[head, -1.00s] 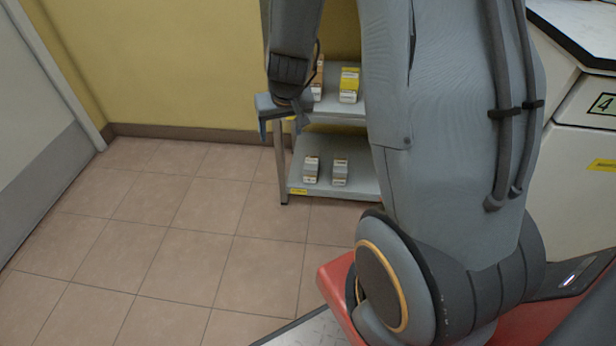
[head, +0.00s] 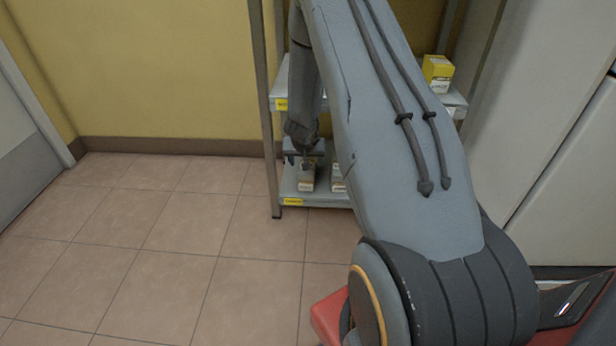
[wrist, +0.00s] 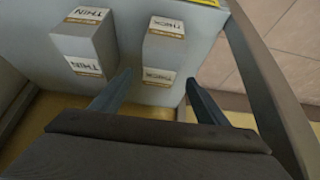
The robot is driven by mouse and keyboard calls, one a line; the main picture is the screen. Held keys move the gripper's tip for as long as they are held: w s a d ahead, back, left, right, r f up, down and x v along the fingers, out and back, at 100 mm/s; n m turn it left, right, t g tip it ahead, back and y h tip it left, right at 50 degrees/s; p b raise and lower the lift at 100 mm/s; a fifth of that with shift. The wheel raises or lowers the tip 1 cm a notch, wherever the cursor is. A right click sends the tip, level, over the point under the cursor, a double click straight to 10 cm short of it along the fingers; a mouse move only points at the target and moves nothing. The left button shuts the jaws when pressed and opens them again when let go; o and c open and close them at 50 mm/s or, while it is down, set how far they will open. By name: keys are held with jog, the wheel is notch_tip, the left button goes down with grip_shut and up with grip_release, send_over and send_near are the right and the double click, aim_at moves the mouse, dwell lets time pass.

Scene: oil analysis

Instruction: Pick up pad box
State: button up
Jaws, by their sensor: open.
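Two small grey boxes with white labels stand on the lower shelf (head: 325,199). The left one (head: 306,182) is just below my gripper (head: 304,157) in the head view. The other (head: 338,184) is beside it, partly hidden by my arm. In the wrist view the picture is upside down: one box reads THICK (wrist: 166,45), the other THIN (wrist: 84,45). My gripper (wrist: 158,82) is open and empty, its two fingers pointing at the THICK box, which shows between and beyond the fingertips. I cannot tell whether they touch it.
A yellow box (head: 437,73) stands on the upper shelf, right of my arm. A shelf post (head: 268,120) rises close to the left of my gripper. A grey cabinet (head: 555,120) is at the right. The tiled floor at left is clear.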

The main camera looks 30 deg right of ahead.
jog(key=shift+b+x, duration=2.75)
jog(key=shift+x, duration=1.3)
jog(key=shift+s+f, duration=0.1)
jog(key=shift+s, duration=0.1)
jog(key=shift+f, duration=0.25)
jog(key=c, duration=1.3)
